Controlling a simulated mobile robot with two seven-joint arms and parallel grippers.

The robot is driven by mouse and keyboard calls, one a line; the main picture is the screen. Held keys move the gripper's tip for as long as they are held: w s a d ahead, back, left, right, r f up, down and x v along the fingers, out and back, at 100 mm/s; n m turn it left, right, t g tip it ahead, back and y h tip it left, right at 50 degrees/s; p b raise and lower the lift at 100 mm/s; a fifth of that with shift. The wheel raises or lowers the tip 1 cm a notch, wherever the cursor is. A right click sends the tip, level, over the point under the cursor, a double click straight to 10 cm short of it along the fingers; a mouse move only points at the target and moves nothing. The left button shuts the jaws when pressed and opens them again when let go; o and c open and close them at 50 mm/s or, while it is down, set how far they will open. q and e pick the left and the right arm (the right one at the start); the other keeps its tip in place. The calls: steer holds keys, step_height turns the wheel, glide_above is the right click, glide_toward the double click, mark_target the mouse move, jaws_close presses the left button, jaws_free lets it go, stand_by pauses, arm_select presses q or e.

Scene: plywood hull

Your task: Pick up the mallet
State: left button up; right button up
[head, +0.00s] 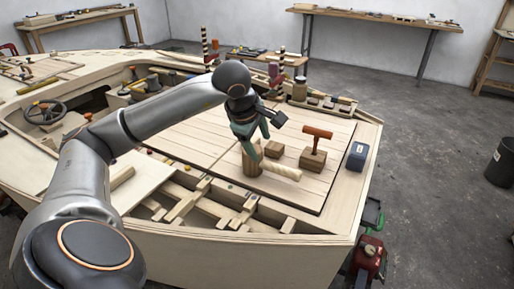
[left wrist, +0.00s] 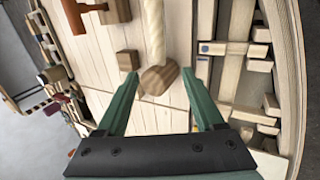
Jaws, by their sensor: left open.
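The mallet has a brown wooden head (head: 251,162) and a pale rounded handle (head: 282,171), and lies on the plank deck with the handle pointing right. In the left wrist view the head (left wrist: 159,80) is low centre, with the handle (left wrist: 155,30) running up out of the picture. My left gripper (head: 258,143) is open just above the head, partly covering it in the head view. In the left wrist view its green fingertips (left wrist: 160,74) lie on either side of the head, with nothing held. I cannot tell the exact height gap. My right gripper is out of view.
A small wooden block (head: 274,149) and an orange-brown T-shaped tool (head: 317,133) on another block (head: 312,160) stand close behind the mallet. A blue-grey box (head: 357,156) stands at the right edge. Open hull framing (head: 215,203) lies in front. Bare planks (head: 190,137) are to the left.

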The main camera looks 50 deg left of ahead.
mark_target(267, 164)
arm_select(q)
steer(key=x, duration=1.2)
steer(key=shift+w+a+b, duration=0.15)
steer(key=shift+a+b, duration=0.15)
steer(key=shift+b, duration=0.1)
steer(key=shift+c, duration=0.2)
jaws_close()
